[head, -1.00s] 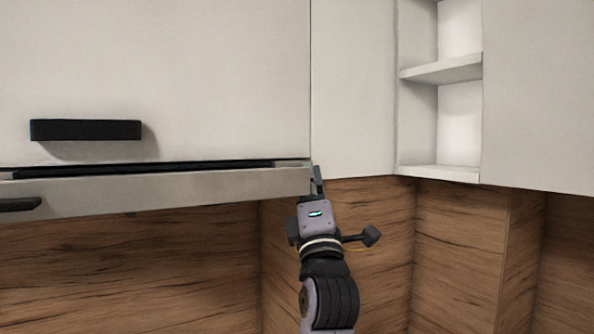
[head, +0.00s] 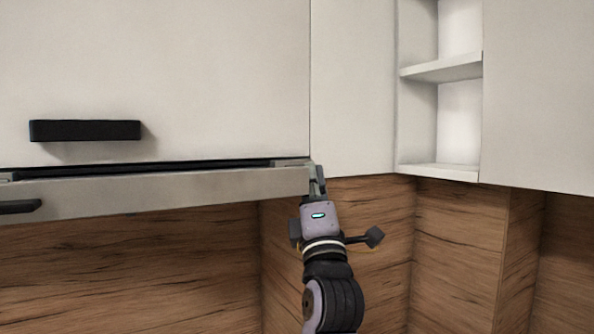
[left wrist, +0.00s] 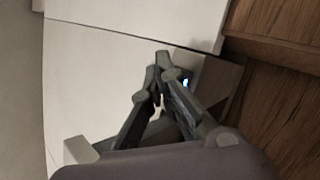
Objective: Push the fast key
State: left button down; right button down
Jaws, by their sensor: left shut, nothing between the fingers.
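The range hood's slim grey front (head: 160,192) runs under the white wall cabinet. No key marked fast can be made out in the head view. My left gripper (head: 316,172) points up at the hood's right end, its fingers shut and empty. In the left wrist view the shut fingertips (left wrist: 160,70) are close to a grey surface (left wrist: 218,82) of the hood. A small blue-lit spot (left wrist: 186,83) shows just beside the fingers; the fingers partly cover that area. I cannot tell whether the fingertips touch anything. My right gripper is not in view.
A white cabinet door with a black handle (head: 86,130) is above the hood. Another dark handle (head: 20,206) shows at the hood's left front. Open white shelves (head: 440,70) stand to the right. Wood splashback (head: 150,270) lies behind, with free room below the hood.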

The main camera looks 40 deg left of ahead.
pick_arm(q)
jog(key=s+d, duration=0.2)
jog(key=d, duration=0.3)
jog(key=shift+s+d, duration=0.15)
jog(key=shift+d, duration=0.2)
dwell(0.3)
dwell(0.3)
